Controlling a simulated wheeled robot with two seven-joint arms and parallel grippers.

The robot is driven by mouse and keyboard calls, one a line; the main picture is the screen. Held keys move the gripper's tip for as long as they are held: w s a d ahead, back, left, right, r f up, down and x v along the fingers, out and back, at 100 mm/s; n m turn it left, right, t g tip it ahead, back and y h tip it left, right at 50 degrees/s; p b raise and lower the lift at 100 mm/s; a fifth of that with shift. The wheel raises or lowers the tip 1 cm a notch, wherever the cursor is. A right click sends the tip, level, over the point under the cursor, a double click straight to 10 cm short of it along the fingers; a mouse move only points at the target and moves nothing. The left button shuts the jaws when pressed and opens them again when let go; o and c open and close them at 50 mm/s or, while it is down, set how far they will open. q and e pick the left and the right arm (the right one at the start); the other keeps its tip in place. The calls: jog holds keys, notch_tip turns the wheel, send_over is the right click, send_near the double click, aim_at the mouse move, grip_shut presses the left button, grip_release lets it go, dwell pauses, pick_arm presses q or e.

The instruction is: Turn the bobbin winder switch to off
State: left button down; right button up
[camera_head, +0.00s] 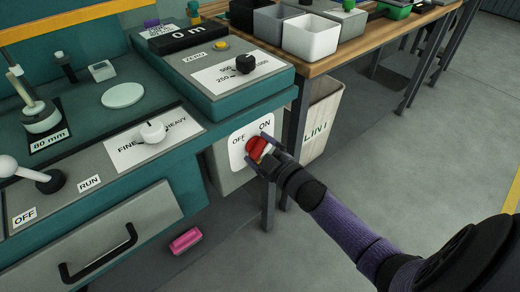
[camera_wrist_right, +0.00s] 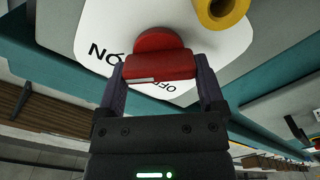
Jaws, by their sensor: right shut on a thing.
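The bobbin winder switch is a red knob (camera_head: 256,147) on a white plate (camera_head: 239,136) on the side of the teal and grey machine. The plate reads OFF on the left and ON on the right in the head view. My right gripper (camera_head: 263,148) is shut on the knob. In the right wrist view the red grip (camera_wrist_right: 160,65) sits between both fingers, and the lettering is upside down. A white stripe on the grip lies toward the ON side there. The fingers partly hide the knob in the head view. My left gripper is not in view.
A yellow round piece (camera_wrist_right: 222,10) sits close by the plate in the right wrist view. A pink block (camera_head: 186,240) is low on the left. The floor at right is clear.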

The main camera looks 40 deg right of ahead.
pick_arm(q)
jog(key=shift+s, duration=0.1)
pick_arm(e)
jog(key=shift+n, duration=0.3)
jog(key=n, duration=0.3)
jog(key=shift+a+f+n, duration=0.1)
jog(key=shift+f+n, duration=0.1)
jog(key=shift+n, duration=0.1)
jog(key=n, duration=0.4)
jog(key=shift+f+n+b, duration=0.15)
jog(key=shift+n+b, duration=0.15)
jog(key=n, duration=0.2)
jog(key=n+b, duration=0.1)
jog(key=n, duration=0.1)
jog(key=shift+f+n, duration=0.2)
jog(key=shift+n, duration=0.1)
jog(key=n+b, duration=0.1)
jog(key=n, duration=0.3)
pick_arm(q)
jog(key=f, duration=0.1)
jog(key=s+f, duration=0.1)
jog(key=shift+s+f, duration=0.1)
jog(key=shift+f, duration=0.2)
pick_arm(e)
jog(key=shift+n, duration=0.3)
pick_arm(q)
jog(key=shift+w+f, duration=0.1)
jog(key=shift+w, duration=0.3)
